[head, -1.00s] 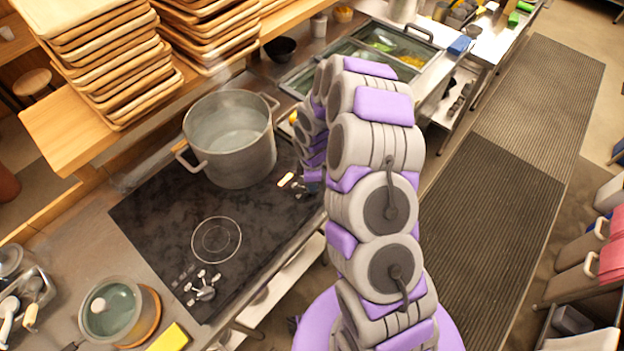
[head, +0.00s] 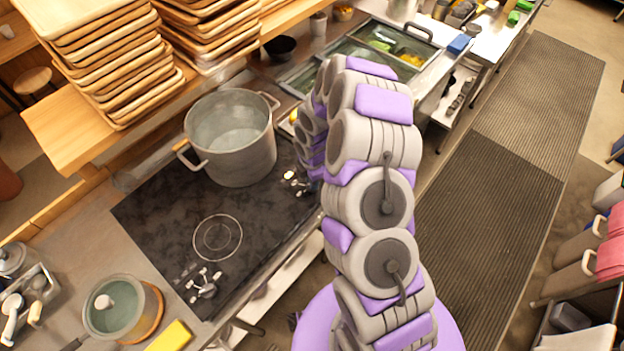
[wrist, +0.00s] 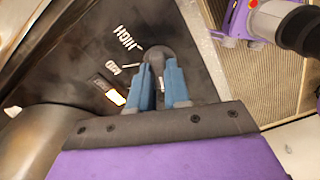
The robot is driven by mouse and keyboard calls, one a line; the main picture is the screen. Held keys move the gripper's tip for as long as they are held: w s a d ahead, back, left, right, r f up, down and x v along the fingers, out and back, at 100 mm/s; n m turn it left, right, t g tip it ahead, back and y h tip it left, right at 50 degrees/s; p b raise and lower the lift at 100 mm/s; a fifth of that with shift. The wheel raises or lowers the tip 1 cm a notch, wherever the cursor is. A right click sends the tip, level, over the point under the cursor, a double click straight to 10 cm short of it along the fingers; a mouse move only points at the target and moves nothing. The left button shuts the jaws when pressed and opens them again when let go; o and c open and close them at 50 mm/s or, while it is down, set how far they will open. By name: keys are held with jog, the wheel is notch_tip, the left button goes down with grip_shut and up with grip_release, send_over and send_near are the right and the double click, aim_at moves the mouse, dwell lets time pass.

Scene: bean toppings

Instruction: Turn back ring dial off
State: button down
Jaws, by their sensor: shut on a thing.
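The black cooktop (head: 165,208) has a back dial (wrist: 158,54), a dark round knob seen in the wrist view. My gripper (wrist: 162,66) has its two blue fingers shut on this dial, one on each side. White letters reading HIGH (wrist: 127,38) and MED (wrist: 112,69) are printed beside it. In the head view my arm hides most of the dial; a few pale marks (head: 290,176) show beside the arm. The front dial (head: 204,287) stands uncovered near the cooktop's front edge. The dial's exact pointing is hard to tell.
A large steel pot (head: 240,165) stands at the cooktop's back, close to my gripper. Stacked wooden trays (head: 115,70) stand on a shelf above. A floor mat (head: 485,225) lies right.

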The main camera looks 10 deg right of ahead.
jog(key=shift+w+r, duration=0.15)
jog(key=shift+w, duration=0.1)
jog(key=c, duration=1.1)
grip_release()
jog(key=shift+s, duration=0.1)
notch_tip(320, 180, up, 17)
jog(key=shift+r, duration=0.1)
